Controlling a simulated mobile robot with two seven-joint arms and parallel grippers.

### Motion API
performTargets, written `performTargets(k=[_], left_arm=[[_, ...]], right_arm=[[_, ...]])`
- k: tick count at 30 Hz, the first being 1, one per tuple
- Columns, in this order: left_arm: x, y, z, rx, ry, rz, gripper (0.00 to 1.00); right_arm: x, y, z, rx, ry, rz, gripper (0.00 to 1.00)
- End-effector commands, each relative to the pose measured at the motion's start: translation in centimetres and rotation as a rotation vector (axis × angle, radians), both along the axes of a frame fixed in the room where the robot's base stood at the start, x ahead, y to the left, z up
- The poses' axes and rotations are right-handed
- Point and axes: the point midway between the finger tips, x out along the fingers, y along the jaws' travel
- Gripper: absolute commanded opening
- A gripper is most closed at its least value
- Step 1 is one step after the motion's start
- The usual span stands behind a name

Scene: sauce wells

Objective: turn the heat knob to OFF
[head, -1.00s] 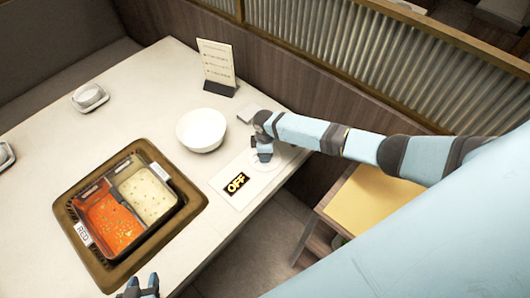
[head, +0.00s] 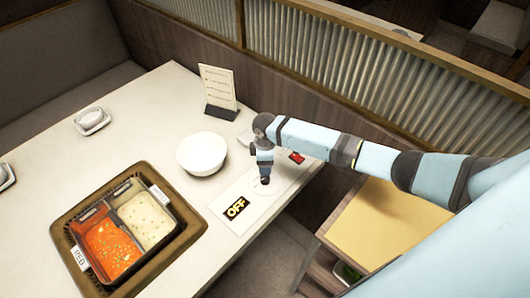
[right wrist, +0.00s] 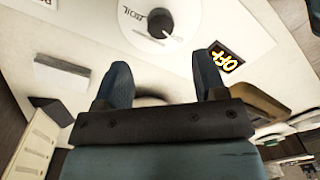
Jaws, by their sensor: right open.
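In the right wrist view the dark round heat knob (right wrist: 158,22) with a white pointer sits on a white dial (right wrist: 128,28), with BOIL lettering upside down. My right gripper (head: 264,180) hangs over the panel. In the right wrist view its fingers (right wrist: 163,72) are open with nothing between them; the knob lies beyond the tips, apart from them. In the head view it hides the knob. My left gripper is out of view.
A white bowl (head: 201,152) stands close left of my right gripper. A menu stand (head: 218,90) is behind it. A two-well sauce pot (head: 142,215) sits in a brown frame at the left. A small red item (head: 297,157) lies beside my right arm.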

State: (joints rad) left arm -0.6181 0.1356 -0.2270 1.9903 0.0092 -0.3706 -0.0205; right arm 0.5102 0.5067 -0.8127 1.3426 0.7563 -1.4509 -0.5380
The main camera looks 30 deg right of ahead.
Motion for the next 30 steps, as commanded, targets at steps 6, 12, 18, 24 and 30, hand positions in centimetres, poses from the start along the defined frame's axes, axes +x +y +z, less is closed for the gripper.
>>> performTargets(k=[6, 12, 18, 24, 30], left_arm=[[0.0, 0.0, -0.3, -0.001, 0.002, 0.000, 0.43], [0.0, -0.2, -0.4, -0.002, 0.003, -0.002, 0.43], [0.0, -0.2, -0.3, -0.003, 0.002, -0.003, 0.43], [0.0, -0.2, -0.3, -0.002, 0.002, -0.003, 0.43], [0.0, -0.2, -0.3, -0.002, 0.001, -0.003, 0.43]], right_arm=[[0.2, -0.1, 3.9, 0.001, -0.002, 0.001, 0.65], [0.3, -0.1, 5.4, 0.001, 0.000, 0.000, 0.65], [0.2, -0.1, 5.5, 0.001, 0.000, 0.000, 0.65], [0.2, -0.1, 5.5, 0.001, 0.000, 0.000, 0.65], [-0.1, 0.3, 5.0, 0.010, -0.005, -0.003, 0.65]])
